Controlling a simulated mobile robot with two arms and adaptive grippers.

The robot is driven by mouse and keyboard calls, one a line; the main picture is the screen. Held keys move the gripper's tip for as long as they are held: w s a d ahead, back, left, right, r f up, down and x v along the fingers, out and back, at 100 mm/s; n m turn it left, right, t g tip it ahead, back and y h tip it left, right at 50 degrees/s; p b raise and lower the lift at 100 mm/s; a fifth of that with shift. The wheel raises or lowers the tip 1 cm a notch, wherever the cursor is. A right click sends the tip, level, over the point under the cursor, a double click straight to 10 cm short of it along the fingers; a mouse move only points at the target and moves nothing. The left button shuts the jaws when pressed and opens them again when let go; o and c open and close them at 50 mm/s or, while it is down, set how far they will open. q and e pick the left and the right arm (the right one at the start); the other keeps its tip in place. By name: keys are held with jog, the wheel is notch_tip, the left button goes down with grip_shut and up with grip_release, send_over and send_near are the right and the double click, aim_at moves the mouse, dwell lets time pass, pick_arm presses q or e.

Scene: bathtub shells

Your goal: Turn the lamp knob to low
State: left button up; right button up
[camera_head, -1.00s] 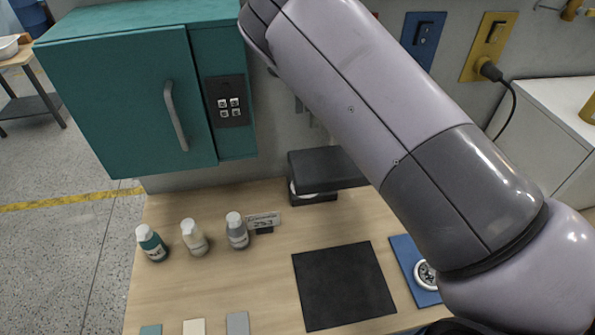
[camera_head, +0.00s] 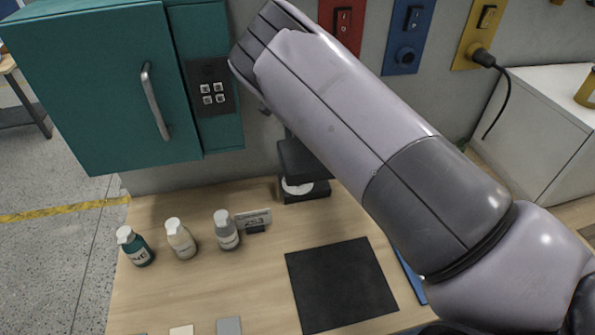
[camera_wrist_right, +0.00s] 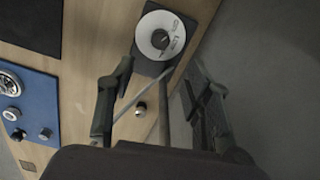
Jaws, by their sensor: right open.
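The lamp knob looks to be the small dark knob (camera_wrist_right: 161,39) at the middle of a white dial (camera_wrist_right: 150,22) on a black base. In the head view the white dial (camera_head: 298,188) shows only partly, under a dark block (camera_head: 303,161) and beside my arm. The print and the knob's setting are too small to read. My right gripper (camera_wrist_right: 160,72) is open, its two fingers apart on either side of a dark post below the dial. It looks empty, and I cannot tell whether it touches anything. In the head view my right arm hides the gripper. My left gripper is out of view.
A black mat (camera_head: 341,283) lies on the wooden table. Several bottles, including a teal one (camera_head: 135,247), stand at left beside a small sign (camera_head: 253,220). A teal cabinet (camera_head: 95,95) stands behind. A blue panel (camera_wrist_right: 28,105) with a gauge lies near the mat.

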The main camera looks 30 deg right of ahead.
notch_tip(320, 180, down, 11)
jog(key=p, duration=0.2)
jog(key=shift+f+p, duration=0.15)
jog(key=shift+p, duration=0.2)
jog(key=shift+w+f, duration=0.1)
jog(key=shift+f, duration=0.4)
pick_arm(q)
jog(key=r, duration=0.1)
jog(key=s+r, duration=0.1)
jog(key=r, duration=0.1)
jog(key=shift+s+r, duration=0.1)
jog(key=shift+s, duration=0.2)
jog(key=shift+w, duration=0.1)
pick_arm(e)
grip_shut()
